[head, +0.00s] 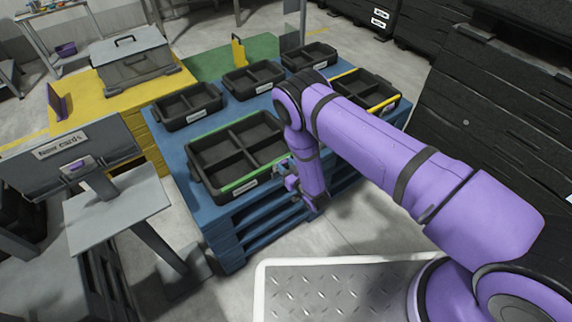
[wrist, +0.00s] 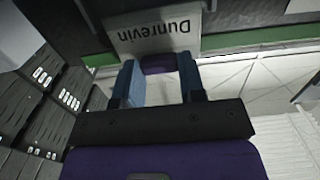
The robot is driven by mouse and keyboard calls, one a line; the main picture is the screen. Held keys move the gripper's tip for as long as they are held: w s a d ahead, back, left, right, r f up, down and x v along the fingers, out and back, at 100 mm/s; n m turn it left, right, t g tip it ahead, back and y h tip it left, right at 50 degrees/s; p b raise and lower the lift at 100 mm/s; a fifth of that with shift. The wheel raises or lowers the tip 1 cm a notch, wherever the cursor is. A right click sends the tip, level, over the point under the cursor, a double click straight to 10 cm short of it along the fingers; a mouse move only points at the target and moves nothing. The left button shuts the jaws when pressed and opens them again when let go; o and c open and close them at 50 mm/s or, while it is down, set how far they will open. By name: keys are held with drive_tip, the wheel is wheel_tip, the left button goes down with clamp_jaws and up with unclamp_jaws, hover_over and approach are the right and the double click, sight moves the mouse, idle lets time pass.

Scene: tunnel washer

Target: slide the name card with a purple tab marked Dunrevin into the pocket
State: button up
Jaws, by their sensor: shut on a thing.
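The name card (wrist: 155,32) marked Dunrevin shows upside down in the wrist view, with its purple tab (wrist: 158,64) toward me. My gripper (wrist: 158,72) is shut on that tab, one blue finger at each side. The card stands close to the dark wall with a green strip behind it; I cannot tell whether it touches. In the head view my gripper (head: 290,184) is low beside the front right corner of the green-edged black tray (head: 205,182). The card is not clear there. I cannot make out the pocket for certain.
The tray sits on a blue pallet (head: 225,235) with several other black trays (head: 188,105) behind it. A grey "New cards" stand (head: 115,140) is at left. A yellow pallet (head: 110,98) holds a grey toolbox (head: 130,62). Dark crates (head: 500,110) stand at right.

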drive_tip(key=shift+f, duration=0.15)
drive_tip(key=shift+f, duration=0.3)
drive_tip(key=shift+f, duration=0.45)
idle(0.9)
idle(0.5)
drive_tip(key=o, duration=1)
drive_tip(key=shift+s, duration=0.1)
drive_tip(key=v, duration=1)
drive_tip(key=shift+s+d, duration=0.25)
